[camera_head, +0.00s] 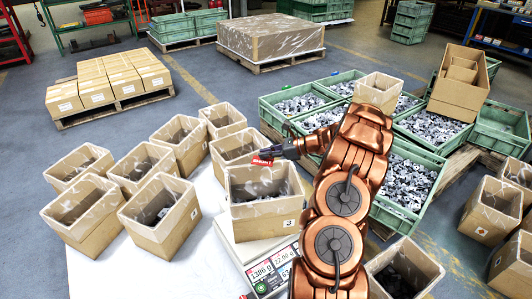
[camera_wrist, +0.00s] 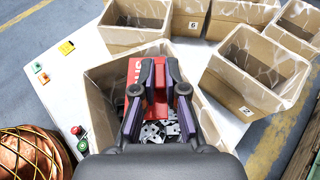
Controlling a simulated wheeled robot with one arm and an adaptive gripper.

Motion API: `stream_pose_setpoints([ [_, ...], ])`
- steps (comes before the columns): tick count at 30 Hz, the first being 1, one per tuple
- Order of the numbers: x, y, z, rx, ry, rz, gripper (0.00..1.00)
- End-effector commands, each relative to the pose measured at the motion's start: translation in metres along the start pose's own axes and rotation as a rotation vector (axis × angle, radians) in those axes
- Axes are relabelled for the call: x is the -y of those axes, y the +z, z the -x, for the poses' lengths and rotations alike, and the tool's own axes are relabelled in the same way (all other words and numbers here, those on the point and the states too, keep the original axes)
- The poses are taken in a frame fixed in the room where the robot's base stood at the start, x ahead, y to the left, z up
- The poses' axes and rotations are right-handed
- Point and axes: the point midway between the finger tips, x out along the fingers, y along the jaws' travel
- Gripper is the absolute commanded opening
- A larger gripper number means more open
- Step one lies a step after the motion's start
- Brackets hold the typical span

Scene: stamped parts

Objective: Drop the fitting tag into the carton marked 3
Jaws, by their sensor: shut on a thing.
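My gripper (camera_head: 275,152) is shut on a red tag (camera_head: 262,160) with white lettering that seems to read SHORT. The tag also shows between the fingers in the wrist view (camera_wrist: 159,92). The carton marked 3 (camera_head: 262,222) stands upright on a scale, its label facing the front. The gripper and tag are above this carton, near its back side in the head view. In the wrist view the tag is over the carton's opening, with grey stamped parts (camera_wrist: 150,132) inside below it. The carton's far wall is partly hidden by the gripper.
The scale (camera_head: 270,272) has a lit display. Several open cartons (camera_head: 160,215) stand close on the left. Green crates of parts (camera_head: 405,180) are on the right, beyond my arm.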

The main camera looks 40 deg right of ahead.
Motion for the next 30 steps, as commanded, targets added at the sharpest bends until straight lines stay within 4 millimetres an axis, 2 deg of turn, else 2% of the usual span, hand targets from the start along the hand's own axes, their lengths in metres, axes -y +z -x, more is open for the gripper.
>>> stream_pose_setpoints([
  [1, 0.0, -0.01, -0.004, 0.0, 0.0, -0.001, 0.01],
  [9, 0.0, -0.036, -0.015, -0.001, 0.0, 0.0, 0.01],
  [14, 0.0, -0.042, -0.018, 0.0, 0.0, 0.0, 0.01],
  [22, 0.0, -0.041, -0.018, 0.0, 0.0, 0.0, 0.01],
  [23, 0.0, -0.041, -0.018, 0.0, 0.0, 0.0, 0.12],
  [30, 0.0, -0.041, -0.018, -0.001, 0.0, 0.0, 0.37],
])
